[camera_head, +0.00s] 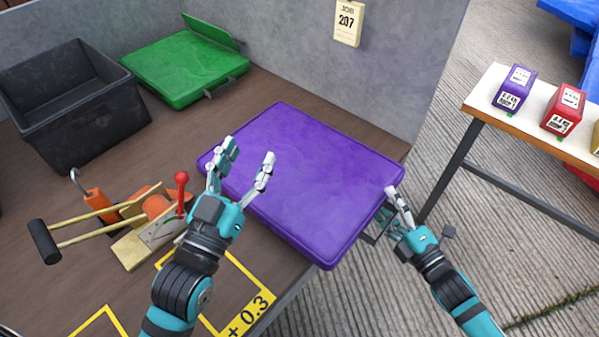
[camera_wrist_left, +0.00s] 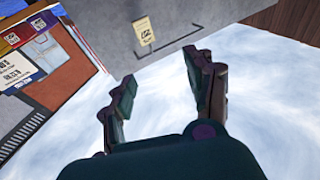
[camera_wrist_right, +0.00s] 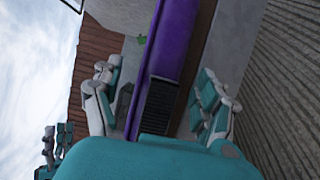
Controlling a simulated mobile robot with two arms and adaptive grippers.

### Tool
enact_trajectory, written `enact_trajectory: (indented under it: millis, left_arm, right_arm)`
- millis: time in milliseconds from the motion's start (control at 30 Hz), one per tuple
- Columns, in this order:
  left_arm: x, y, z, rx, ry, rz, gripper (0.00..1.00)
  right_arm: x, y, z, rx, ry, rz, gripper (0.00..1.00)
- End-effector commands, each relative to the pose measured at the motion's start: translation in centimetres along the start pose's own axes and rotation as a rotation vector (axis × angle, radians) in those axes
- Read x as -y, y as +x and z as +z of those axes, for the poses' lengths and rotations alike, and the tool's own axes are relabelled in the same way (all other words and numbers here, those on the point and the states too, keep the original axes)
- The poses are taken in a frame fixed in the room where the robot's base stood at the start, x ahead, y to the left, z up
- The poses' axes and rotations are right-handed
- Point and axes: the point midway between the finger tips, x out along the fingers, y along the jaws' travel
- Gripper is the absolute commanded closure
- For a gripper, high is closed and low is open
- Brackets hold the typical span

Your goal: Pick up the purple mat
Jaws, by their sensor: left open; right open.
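The purple mat (camera_head: 312,172) lies flat on the brown table, and its near right corner reaches out past the table edge. In the right wrist view the mat's purple side (camera_wrist_right: 172,55) shows edge-on between the fingers. My right gripper (camera_head: 385,212) is open at the mat's right edge, with one finger near the top side and the other partly hidden below it. I cannot tell whether the fingers touch the mat. My left gripper (camera_head: 243,168) is open and empty, above the mat's left part. The left wrist view shows its open fingers (camera_wrist_left: 160,85) with nothing between them.
A wooden tool with a red-knobbed lever (camera_head: 150,235) lies left of my left gripper. A grey wall (camera_head: 330,70) runs behind the mat. A side table (camera_head: 485,105) with small boxes stands at right.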

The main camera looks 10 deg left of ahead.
Motion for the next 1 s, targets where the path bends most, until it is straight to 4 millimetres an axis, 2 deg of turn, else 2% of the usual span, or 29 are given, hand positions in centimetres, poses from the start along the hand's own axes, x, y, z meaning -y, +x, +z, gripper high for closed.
enact_trajectory:
  millis: [100,200,467,567,1000]
  left_arm:
    - [-0.3,0.0,-1.6,-0.108,-0.004,0.006,0.45]
    - [-0.4,-0.1,-2.7,-0.163,-0.006,0.009,0.45]
    - [-0.4,-0.1,-3.1,-0.183,-0.007,0.010,0.45]
    - [-0.4,-0.1,-3.1,-0.182,-0.006,0.010,0.45]
    - [-0.5,-0.1,-3.1,-0.180,-0.006,0.010,0.45]
  right_arm:
    - [0.2,1.5,0.0,0.000,0.000,0.003,0.25]
    - [0.2,2.3,0.0,0.000,0.000,0.001,0.25]
    - [0.1,2.5,0.0,0.000,0.000,-0.001,0.25]
    - [0.1,2.5,0.0,0.000,0.000,-0.001,0.35]
    - [0.1,2.5,0.0,0.000,0.000,-0.001,0.93]
